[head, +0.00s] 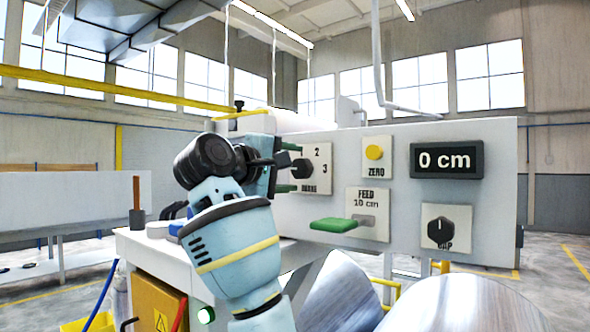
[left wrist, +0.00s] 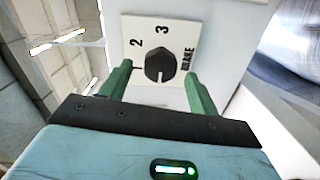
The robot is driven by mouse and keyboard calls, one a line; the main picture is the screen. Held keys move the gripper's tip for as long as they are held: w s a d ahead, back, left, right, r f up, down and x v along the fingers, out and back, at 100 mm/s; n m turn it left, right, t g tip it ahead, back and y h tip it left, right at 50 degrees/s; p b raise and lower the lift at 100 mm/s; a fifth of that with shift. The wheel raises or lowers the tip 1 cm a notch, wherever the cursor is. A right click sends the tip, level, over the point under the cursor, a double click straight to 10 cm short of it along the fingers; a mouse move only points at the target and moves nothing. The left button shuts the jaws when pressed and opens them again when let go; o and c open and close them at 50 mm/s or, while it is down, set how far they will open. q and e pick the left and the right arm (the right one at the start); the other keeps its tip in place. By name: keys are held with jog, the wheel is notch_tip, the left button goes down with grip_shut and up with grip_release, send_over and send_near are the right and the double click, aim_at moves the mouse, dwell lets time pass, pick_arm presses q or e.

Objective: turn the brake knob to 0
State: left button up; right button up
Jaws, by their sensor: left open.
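The brake knob (head: 301,168) is a dark round knob on a pale plate marked 2, 3 and BRAKE, on the machine's grey front panel. It also shows in the left wrist view (left wrist: 160,64), between my green fingertips. My left gripper (head: 287,174) is open, with one finger on each side of the knob; I see gaps between fingers and knob in the wrist view. The 0 mark is not visible, and I cannot tell which mark the knob points at. My right gripper is not in view.
Right of the knob are a yellow ZERO button (head: 374,153), a green FEED lever (head: 334,225), a display (head: 446,160) reading 0 cm and another black knob (head: 440,231). A shiny metal roll (head: 462,305) lies below. A brown-handled tool (head: 137,208) stands on the left ledge.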

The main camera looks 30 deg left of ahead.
pick_arm(q)
jog(key=s, duration=0.5)
jog(key=shift+s+a+r, duration=0.1)
jog(key=shift+s+a, duration=0.15)
jog(key=shift+s, duration=0.1)
